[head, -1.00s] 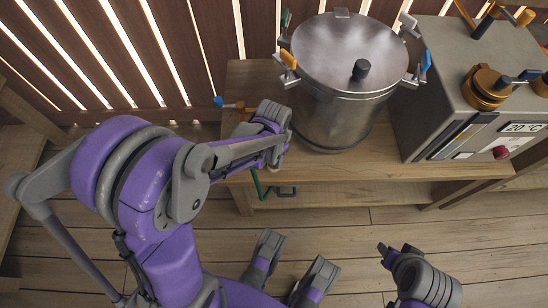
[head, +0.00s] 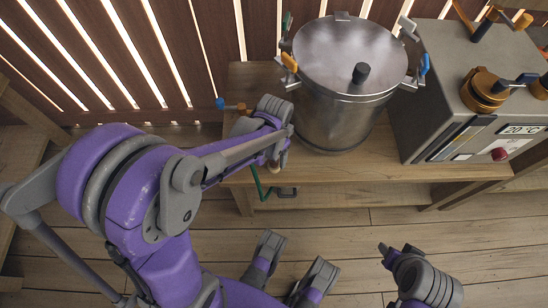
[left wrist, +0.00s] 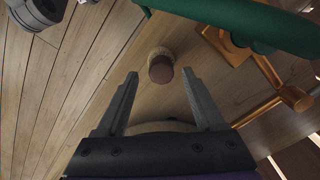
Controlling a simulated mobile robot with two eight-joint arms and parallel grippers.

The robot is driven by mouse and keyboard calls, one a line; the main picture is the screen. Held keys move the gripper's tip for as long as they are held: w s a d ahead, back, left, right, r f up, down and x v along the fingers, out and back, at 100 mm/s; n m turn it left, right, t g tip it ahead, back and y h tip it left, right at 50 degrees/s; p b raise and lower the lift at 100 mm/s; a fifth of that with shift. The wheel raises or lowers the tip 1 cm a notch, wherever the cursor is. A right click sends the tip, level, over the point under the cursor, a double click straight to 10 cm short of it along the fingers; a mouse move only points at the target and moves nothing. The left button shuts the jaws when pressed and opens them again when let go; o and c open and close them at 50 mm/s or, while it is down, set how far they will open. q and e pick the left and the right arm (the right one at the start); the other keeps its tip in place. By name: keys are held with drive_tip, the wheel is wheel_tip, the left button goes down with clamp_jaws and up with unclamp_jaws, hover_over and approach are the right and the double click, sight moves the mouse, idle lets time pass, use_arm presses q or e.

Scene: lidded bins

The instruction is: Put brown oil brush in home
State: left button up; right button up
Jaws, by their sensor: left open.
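In the left wrist view, a brown, round-ended object (left wrist: 160,66), seen nearly end-on, looks like the brown oil brush. It shows between and just beyond the fingertips of my left gripper (left wrist: 160,76). The fingers are open and apart from it in the picture; I cannot tell the exact depth gap. In the head view, my left gripper (head: 274,150) is at the left end of the wooden bench, beside the pot, and mostly hidden by its own arm. My right gripper (head: 396,252) is low at the right, above the floor. I cannot identify the brush's home.
A lidded steel pot (head: 345,85) stands on the wooden bench (head: 400,160), close right of my left gripper. A grey control box (head: 455,90) stands to its right. A green pipe (left wrist: 245,20) and copper-coloured valve parts (left wrist: 265,65) are close in the left wrist view.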

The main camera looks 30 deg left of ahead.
sight(274, 160)
use_arm(q)
wheel_tip(274, 160, up, 8)
drive_tip(key=r+p, duration=0.1)
drive_tip(key=p, duration=0.1)
drive_tip(key=s+d+r+n+t, duration=0.1)
drive_tip(key=s+t, duration=0.1)
drive_tip(key=s, duration=0.4)
drive_tip(key=s+d+r+n+t, duration=0.1)
drive_tip(key=s+d+t, duration=0.1)
drive_tip(key=s, duration=0.3)
drive_tip(key=shift+s+d+r+n+t, duration=0.15)
drive_tip(key=shift+s+r+n+t, duration=0.15)
drive_tip(key=shift+s+r+t, duration=0.1)
